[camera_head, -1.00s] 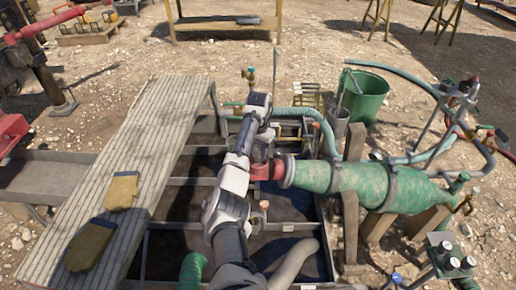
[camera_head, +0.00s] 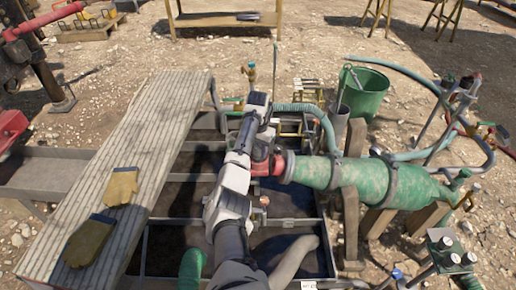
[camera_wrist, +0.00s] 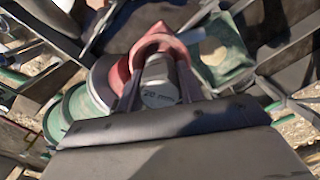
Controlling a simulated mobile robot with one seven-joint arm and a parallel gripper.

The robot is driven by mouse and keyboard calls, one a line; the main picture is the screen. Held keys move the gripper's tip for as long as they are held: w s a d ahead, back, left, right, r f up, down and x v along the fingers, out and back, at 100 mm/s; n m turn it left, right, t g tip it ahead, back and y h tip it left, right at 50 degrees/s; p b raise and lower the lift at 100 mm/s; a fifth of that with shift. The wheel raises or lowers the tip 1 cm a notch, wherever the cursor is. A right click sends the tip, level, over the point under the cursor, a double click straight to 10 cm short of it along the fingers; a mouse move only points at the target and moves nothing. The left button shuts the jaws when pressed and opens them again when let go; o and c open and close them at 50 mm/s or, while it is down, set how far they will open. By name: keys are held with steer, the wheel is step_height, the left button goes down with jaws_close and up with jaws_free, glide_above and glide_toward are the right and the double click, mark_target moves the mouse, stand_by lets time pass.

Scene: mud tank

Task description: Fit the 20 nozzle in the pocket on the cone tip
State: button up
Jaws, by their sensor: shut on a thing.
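The large green cone (camera_head: 350,178) lies on its side on wooden supports, its narrow end pointing left. Its red tip (camera_head: 272,168) is beside my gripper, which is mostly hidden behind my arm in the head view. In the wrist view, my gripper (camera_wrist: 160,88) is shut on a grey cylindrical nozzle (camera_wrist: 159,93) with "20 mm" on its end face. The red tip (camera_wrist: 165,40) surrounds the nozzle's far side, and the green cone shows to the left (camera_wrist: 82,105). I cannot tell how deep the nozzle sits in the pocket.
Dark tank compartments lie below my arm. A ribbed walkway (camera_head: 150,150) with tan gloves (camera_head: 122,186) runs along the left. A green bucket (camera_head: 362,95) and hoses (camera_head: 395,68) stand behind the cone. A wooden post (camera_head: 350,225) supports the cone close to my arm.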

steer(key=shift+f, duration=0.6)
steer(key=o, duration=1.1)
steer(key=shift+s+f, duration=0.1)
steer(key=shift+s+d+f, duration=0.1)
steer(key=r, duration=1.4)
steer(key=shift+w+a+r, duration=0.2)
steer(key=shift+a+r, duration=0.05)
steer(key=shift+r, duration=0.05)
